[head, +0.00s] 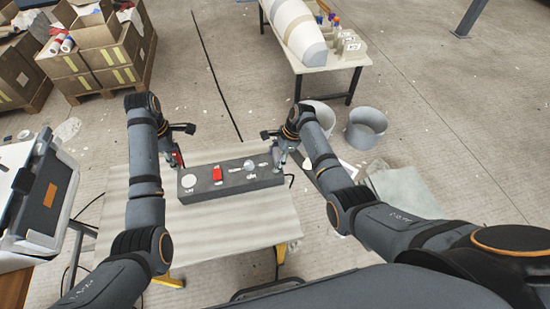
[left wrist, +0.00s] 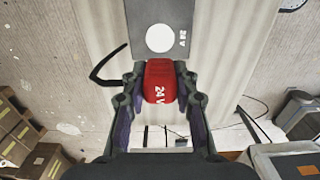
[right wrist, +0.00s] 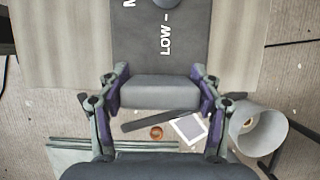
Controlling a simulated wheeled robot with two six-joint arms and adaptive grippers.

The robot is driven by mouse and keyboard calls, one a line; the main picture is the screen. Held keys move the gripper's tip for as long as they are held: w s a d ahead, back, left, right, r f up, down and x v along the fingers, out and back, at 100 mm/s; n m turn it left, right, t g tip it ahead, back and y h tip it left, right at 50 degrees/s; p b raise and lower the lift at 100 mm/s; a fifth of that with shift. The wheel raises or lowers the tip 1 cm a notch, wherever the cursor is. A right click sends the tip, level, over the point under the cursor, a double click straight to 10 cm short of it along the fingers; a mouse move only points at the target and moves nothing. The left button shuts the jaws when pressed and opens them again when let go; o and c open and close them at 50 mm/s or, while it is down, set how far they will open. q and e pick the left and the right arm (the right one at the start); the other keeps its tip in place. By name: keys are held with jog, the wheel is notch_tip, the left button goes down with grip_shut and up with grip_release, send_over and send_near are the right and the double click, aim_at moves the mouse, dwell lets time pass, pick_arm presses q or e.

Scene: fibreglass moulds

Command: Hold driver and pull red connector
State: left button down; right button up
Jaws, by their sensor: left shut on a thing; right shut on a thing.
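The driver is a long grey box (head: 232,181) lying on the pale table. Its top has a white disc, a red part and a round knob. My right gripper (right wrist: 153,90) is shut on the driver's other end, near the "LOW" lettering, with a finger on each side.
The pale table (head: 235,230) has bare surface in front of the driver. A black cable (left wrist: 105,66) shows near the connector. Cartons (head: 95,60) stand at back left, a mould table (head: 318,52) at the back, a grey bucket (head: 366,128) on the floor at right.

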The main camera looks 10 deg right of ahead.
jog(key=o, duration=1.9)
jog(key=v, duration=1.2)
jog(key=shift+d, duration=0.1)
